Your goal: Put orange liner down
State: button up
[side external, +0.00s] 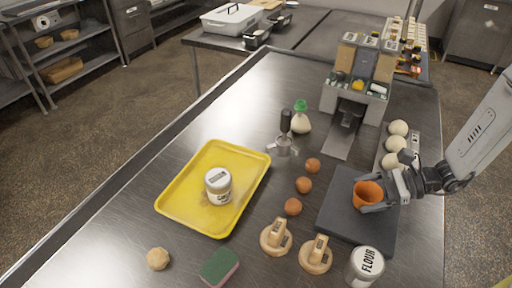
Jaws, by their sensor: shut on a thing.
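The orange liner (367,194) is a small cup, its open top facing up and slightly tilted. My gripper (377,200) comes in from the right and is shut on the liner's side. The liner is over a dark square slab (338,217) on the steel table. I cannot tell whether its base touches the slab, since the fingers hide part of it.
A flour tin (364,266) stands in front of the slab, with two wooden stamps (316,255) to its left. Several brown balls (304,185) lie left of the slab. A yellow tray (181,193) holds a white jar (218,186). Pale balls (398,128) sit behind my gripper.

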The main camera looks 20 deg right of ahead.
jog(key=shift+f, duration=0.1)
jog(key=o, duration=0.4)
jog(key=shift+o, duration=0.2)
jog(key=shift+d+r, duration=0.15)
jog(key=shift+r, duration=0.05)
jog(key=shift+v, duration=5.9)
jog(key=shift+s, duration=0.1)
